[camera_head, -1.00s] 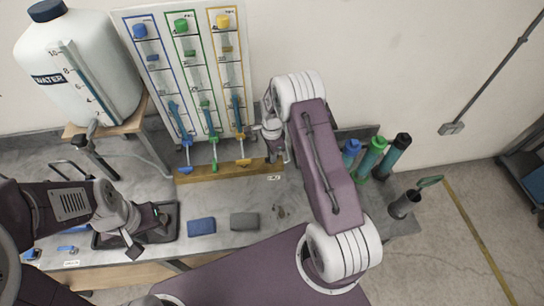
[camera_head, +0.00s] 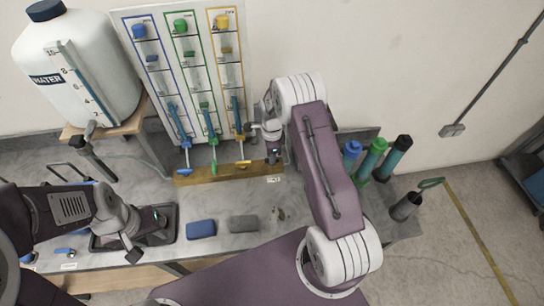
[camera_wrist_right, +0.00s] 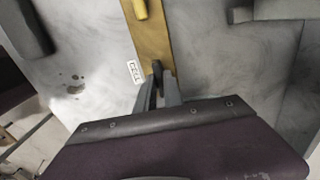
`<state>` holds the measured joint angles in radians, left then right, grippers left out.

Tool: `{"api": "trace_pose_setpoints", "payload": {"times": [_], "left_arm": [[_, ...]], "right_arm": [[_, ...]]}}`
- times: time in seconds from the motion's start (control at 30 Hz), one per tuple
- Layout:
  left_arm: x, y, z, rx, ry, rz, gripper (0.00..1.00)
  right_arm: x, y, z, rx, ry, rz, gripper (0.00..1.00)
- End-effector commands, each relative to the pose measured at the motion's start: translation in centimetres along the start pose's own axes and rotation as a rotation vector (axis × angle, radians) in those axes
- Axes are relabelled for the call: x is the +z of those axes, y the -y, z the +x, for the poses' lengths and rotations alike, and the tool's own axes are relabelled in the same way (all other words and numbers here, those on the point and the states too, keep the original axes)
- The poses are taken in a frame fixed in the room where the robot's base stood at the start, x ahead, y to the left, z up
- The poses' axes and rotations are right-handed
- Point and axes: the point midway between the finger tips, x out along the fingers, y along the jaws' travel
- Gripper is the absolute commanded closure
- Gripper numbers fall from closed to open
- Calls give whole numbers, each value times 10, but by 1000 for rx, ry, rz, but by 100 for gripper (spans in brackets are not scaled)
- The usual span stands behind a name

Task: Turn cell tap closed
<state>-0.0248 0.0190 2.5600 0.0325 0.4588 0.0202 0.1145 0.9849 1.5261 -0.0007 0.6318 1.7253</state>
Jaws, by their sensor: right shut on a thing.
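The cell tap is at the right end of the wooden rail (camera_head: 225,171), by a small white label (camera_head: 273,180). My right gripper (camera_head: 273,157) is down at that end. In the right wrist view, my right gripper (camera_wrist_right: 157,88) is shut on a dark upright piece beside the label (camera_wrist_right: 133,72), which looks like the cell tap's handle. The fingers and my arm hide most of the tap, so its exact angle is unclear. My left gripper (camera_head: 133,252) is low over a dark tray (camera_head: 168,232) at the left; its jaw gap is not clear.
Blue (camera_head: 186,158), green (camera_head: 213,160) and yellow (camera_head: 243,164) taps line the rail below the tube panel (camera_head: 160,20). A water tank (camera_head: 75,70) stands at left. Blue (camera_head: 201,229) and grey (camera_head: 244,223) blocks lie in front. Capped cylinders (camera_head: 372,157) stand right.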

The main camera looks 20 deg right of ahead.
Motion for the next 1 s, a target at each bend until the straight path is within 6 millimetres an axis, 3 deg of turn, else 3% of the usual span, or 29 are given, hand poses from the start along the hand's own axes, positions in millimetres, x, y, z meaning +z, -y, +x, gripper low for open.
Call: {"api": "trace_pose_setpoints", "payload": {"times": [0.07,0.1,0.17,0.2,0.53,0.8,1.0], "left_arm": [[0,0,0,0,0,0,64],[0,0,0,0,0,0,64],[0,0,0,0,0,0,64],[0,0,0,0,0,0,64],[0,0,2,0,0,0,64],[2,0,19,0,0,0,64],[2,0,23,0,0,0,64]], "right_arm": [[0,2,-2,-6,2,3,100],[0,2,-2,-6,2,3,86],[0,2,-2,-6,2,3,69],[0,2,-2,-5,2,2,66],[0,1,-5,-4,1,1,66],[1,2,-60,-9,2,1,66],[0,1,-88,-6,1,1,66]]}}
